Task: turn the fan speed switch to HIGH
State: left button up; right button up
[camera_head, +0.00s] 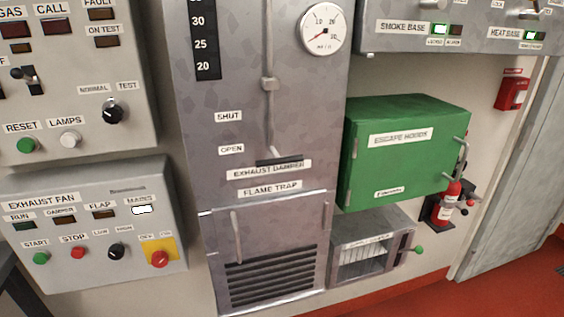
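The exhaust fan box (70,275) is at the lower left, a grey panel on the wall. Its fan speed switch (116,251) is a small black knob between the green START and red STOP buttons on the left and a yellow-backed red switch on the right. The labels above the knob read LOW on the left and HIGH on the right. The knob's pointer is too small to tell which label it faces. Neither of my grippers is in view, and nothing touches the knob.
The red switch on its yellow plate (160,256) is close right of the knob. The STOP button (78,252) is close left. A grey duct (262,130) with a damper lever stands right of the box. A green cabinet (402,165) is farther right.

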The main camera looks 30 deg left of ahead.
aim_at(116, 251)
jog(key=u, duration=2.35)
